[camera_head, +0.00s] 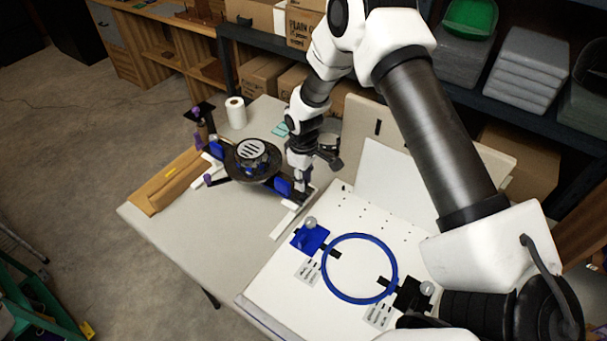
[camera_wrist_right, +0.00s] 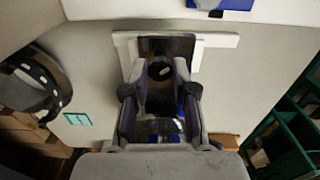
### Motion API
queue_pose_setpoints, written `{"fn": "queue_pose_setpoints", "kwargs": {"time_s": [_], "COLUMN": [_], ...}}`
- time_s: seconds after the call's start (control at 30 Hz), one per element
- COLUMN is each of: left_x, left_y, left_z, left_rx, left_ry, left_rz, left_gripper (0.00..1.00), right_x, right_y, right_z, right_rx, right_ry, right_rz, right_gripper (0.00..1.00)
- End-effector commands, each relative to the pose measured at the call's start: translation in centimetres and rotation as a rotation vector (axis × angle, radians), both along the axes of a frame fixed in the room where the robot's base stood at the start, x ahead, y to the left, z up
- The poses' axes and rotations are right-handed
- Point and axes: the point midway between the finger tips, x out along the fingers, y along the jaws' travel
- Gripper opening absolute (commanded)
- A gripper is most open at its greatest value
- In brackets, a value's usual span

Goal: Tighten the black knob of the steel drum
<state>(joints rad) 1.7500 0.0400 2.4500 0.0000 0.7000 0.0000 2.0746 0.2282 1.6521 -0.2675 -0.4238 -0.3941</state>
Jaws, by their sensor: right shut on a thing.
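The steel drum (camera_head: 252,148), a round dark-rimmed part with a slotted light top, stands on the grey table, with blue parts at its sides. My right gripper (camera_head: 303,184) reaches down just right of the drum. In the wrist view its two fingers (camera_wrist_right: 162,72) are closed around a small dark round thing, which I take to be the black knob (camera_wrist_right: 160,71), in front of a black upright plate (camera_wrist_right: 170,46). The fingers hide most of the knob. My left gripper is not in view.
A white board (camera_head: 350,213) with a blue ring (camera_head: 325,268) and small clamps lies at the front right. A white roll (camera_head: 236,112) and a brown carton (camera_head: 168,183) are near the drum. The table's front left (camera_head: 200,240) is clear. Shelves with boxes stand behind.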

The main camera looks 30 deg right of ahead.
Motion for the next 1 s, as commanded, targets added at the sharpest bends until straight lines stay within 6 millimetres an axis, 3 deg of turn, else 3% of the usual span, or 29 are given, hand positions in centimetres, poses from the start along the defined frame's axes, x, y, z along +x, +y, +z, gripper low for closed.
{"fn": "queue_pose_setpoints", "kwargs": {"time_s": [0.5, 1.0], "left_x": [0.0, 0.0], "left_y": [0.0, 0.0], "left_z": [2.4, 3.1], "left_rx": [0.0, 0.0], "left_ry": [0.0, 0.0], "left_rz": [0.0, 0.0], "left_gripper": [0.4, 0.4], "right_x": [-0.2, -0.2], "right_y": [0.0, 0.0], "right_z": [0.0, -0.2], "right_rx": [-0.001, -0.001], "right_ry": [0.006, 0.007], "right_rz": [-0.452, -0.637], "right_gripper": [0.0, 0.0]}}
